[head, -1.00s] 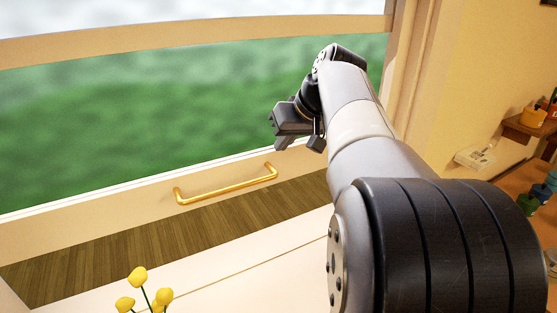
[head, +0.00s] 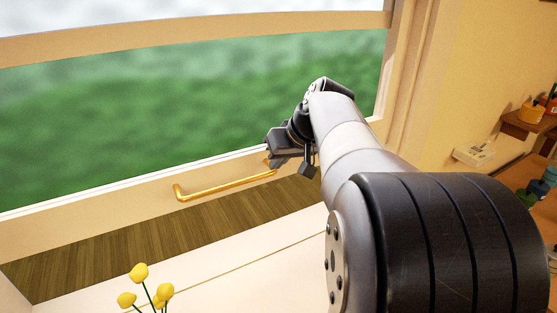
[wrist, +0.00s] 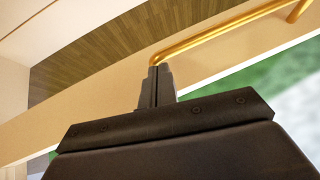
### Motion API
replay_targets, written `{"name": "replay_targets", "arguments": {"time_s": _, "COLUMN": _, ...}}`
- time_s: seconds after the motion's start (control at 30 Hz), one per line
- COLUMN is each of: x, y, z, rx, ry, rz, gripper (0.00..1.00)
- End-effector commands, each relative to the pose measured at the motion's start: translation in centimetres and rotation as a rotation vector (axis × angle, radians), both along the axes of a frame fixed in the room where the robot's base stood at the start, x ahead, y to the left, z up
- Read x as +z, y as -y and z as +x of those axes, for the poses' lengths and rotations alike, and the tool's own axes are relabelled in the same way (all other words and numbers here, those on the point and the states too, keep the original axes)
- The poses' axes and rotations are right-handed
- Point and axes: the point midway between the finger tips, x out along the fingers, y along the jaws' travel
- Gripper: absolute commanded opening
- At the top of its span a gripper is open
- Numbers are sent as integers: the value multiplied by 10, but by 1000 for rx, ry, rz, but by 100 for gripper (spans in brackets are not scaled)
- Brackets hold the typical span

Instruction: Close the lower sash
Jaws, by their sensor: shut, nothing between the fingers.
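The lower sash (head: 110,205) has a cream bottom rail with a brass bar handle (head: 225,187) on it. Dark wood boards show below the rail in the head view. My gripper (head: 275,163) is at the right end of the handle and hides that end. In the wrist view the shut fingers (wrist: 157,70) are together and empty, their tips by one end of the brass handle (wrist: 215,38). I cannot tell whether they touch it. The far end of the handle rises to the upper right there.
Yellow flowers (head: 140,273) stand at the front, below the sash. The window frame's right jamb (head: 400,75) is beside my arm.

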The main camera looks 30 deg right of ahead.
Motion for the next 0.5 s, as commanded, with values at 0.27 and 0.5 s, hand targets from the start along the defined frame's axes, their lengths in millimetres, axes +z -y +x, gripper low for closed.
{"name": "replay_targets", "arguments": {"time_s": 0.27, "x": -43, "y": 0, "z": 0, "rx": 0, "ry": -3, "rz": 1, "gripper": 0}}
{"name": "replay_targets", "arguments": {"time_s": 0.5, "x": -105, "y": 0, "z": 0, "rx": 1, "ry": -3, "rz": 2, "gripper": 0}}
